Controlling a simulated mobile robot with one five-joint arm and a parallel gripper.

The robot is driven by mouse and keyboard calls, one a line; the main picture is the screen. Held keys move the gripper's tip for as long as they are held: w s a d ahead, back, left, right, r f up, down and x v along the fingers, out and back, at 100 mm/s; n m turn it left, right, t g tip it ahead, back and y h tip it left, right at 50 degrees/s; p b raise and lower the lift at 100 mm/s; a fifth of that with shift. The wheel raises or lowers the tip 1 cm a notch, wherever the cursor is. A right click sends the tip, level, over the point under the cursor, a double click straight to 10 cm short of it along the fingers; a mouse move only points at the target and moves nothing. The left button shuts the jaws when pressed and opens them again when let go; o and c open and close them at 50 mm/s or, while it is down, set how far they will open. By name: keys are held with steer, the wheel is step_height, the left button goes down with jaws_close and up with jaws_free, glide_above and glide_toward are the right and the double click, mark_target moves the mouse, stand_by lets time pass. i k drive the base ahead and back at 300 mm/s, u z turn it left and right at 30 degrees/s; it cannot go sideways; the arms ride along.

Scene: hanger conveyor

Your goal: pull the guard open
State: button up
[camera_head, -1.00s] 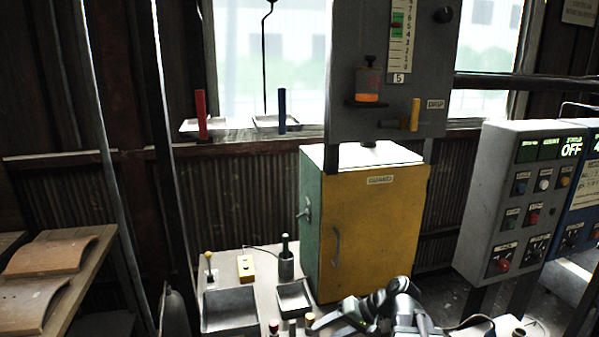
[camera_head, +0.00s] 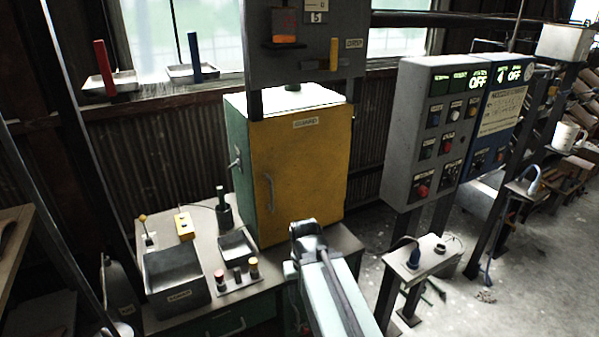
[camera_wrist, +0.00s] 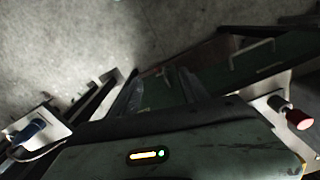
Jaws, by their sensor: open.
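The guard is a yellow door (camera_head: 308,165) with a label near its top, on the front of a box-shaped cabinet (camera_head: 238,160) with a green side and a white top. The door looks shut in the head view. Its upright handle (camera_head: 269,193) is at the left of the door. A small lever (camera_head: 235,163) sticks out from the green side. My arm rises from the bottom of the head view, its upper end in front of the bench below the door. The wrist view faces down, toward floor and bench, without the handle.
A grey bin (camera_head: 176,280), a small tray (camera_head: 237,247) and several knobs stand on the bench left of the cabinet. A gauge panel (camera_head: 300,60) overhangs the cabinet. A grey control box (camera_head: 425,130) stands to the right, with a low stand (camera_head: 425,258) in front.

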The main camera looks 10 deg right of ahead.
mark_target(300, 158)
steer(key=u, duration=0.05)
steer(key=k, duration=0.5)
steer(key=u, duration=1.45)
steer(key=i, duration=0.5)
steer(key=z, duration=0.3)
